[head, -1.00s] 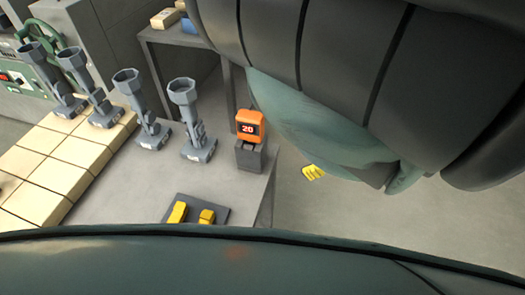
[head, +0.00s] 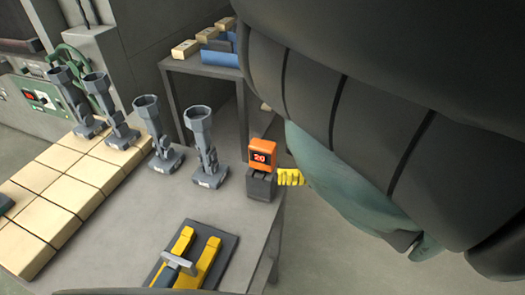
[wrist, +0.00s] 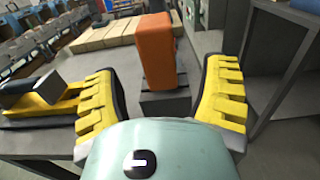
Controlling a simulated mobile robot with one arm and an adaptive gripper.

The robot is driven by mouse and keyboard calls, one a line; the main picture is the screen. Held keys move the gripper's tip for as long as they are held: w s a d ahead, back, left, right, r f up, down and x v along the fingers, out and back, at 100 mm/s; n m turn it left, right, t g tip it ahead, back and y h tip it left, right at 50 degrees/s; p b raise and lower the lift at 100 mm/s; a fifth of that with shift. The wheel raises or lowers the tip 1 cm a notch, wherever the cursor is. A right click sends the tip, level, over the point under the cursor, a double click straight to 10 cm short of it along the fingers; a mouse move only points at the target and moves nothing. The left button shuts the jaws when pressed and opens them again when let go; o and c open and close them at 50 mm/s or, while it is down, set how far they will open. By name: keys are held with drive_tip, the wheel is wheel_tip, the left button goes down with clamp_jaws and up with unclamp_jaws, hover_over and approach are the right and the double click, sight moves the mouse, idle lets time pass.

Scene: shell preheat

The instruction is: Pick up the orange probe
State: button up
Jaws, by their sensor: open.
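The orange probe (head: 262,153) has a dark display reading 20 and stands upright in a dark grey holder (head: 261,187) near the table's right edge. In the wrist view the orange probe (wrist: 155,50) rises from its holder (wrist: 166,103) straight ahead. My gripper (wrist: 165,100) is open, with one yellow finger to the left and one to the right of the probe in that picture. The fingers look apart from it. In the head view a yellow finger of my gripper (head: 290,177) shows just right of the holder; the rest is hidden behind my arm.
Several grey stands (head: 204,150) line the table (head: 150,215) left of the probe. Cream blocks (head: 60,180) cover its left side. A dark pad (head: 212,277) with a yellow, grey-handled tool (head: 205,262) lies at the front. Another table (head: 190,66) stands behind.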

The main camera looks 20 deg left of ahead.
sight(263, 156)
drive_tip(key=shift+a+f+p, duration=0.15)
drive_tip(key=shift+a+p, duration=0.95)
drive_tip(key=shift+a, duration=1.85)
drive_tip(key=shift+c, duration=0.3)
clamp_jaws()
